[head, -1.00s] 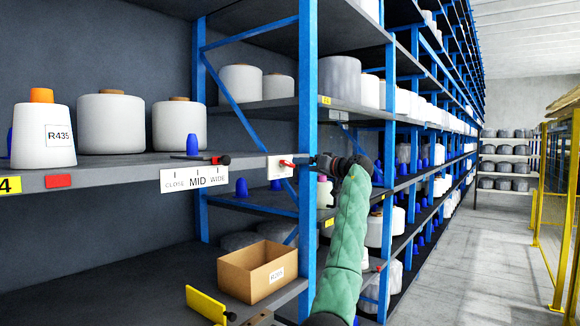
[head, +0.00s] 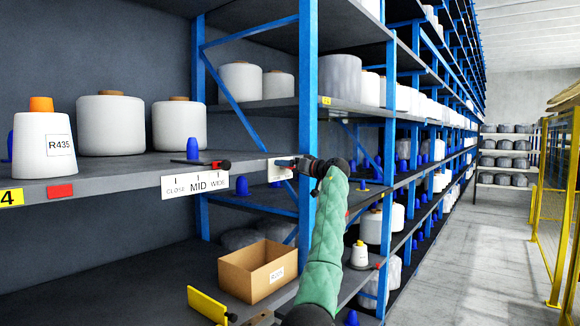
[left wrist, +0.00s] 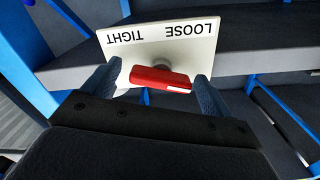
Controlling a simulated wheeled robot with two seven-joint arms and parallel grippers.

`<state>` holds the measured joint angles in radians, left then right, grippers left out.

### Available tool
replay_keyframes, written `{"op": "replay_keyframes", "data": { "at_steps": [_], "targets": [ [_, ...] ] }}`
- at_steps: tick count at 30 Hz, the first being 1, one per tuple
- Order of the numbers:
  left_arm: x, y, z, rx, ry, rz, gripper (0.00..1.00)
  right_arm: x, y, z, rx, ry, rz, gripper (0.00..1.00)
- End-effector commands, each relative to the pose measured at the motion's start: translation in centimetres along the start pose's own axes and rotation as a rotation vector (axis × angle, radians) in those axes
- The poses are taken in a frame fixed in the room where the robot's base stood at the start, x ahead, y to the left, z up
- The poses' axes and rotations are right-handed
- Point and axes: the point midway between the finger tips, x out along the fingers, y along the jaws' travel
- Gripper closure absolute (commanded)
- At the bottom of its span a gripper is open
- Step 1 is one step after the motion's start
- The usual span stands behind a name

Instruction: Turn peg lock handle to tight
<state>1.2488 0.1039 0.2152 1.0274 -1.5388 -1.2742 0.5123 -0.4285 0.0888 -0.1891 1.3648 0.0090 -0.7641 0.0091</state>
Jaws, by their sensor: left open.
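The peg lock's white plate (head: 276,170) is fixed at the shelf end by the blue post. In the left wrist view the plate (left wrist: 190,45) reads upside down, TIGHT at left and LOOSE at right. Its red handle (left wrist: 160,79) lies nearly level across the plate, its right end slightly lower and carrying a white mark. My left gripper (left wrist: 157,76) is open, one finger on each side of the handle, with gaps visible. In the head view my left gripper (head: 294,163) covers the handle. My right gripper is not in view.
A slider with a CLOSE, MID, WIDE label (head: 196,186) sits on the same shelf edge. Bobbins (head: 110,125) stand on that shelf. A cardboard box (head: 262,273) and a yellow plate (head: 207,305) are below. A blue post (head: 308,80) stands beside my arm. The aisle (head: 480,240) is clear.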

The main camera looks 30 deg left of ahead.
Motion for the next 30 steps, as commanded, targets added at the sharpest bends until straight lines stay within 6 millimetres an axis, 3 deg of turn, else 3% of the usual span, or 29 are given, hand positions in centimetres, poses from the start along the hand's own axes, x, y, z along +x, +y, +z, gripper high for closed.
{"op": "replay_keyframes", "data": {
  "at_steps": [7,14,30],
  "targets": [
    [0.04,0.01,0.02,0.0,0.0,0.0,0.15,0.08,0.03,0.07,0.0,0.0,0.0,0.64],
    [0.02,0.02,0.01,0.0,0.0,0.0,0.58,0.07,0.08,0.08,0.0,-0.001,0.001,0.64],
    [0.05,0.02,0.07,0.131,0.0,-0.001,0.59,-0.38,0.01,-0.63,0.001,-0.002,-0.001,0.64]
  ]
}}
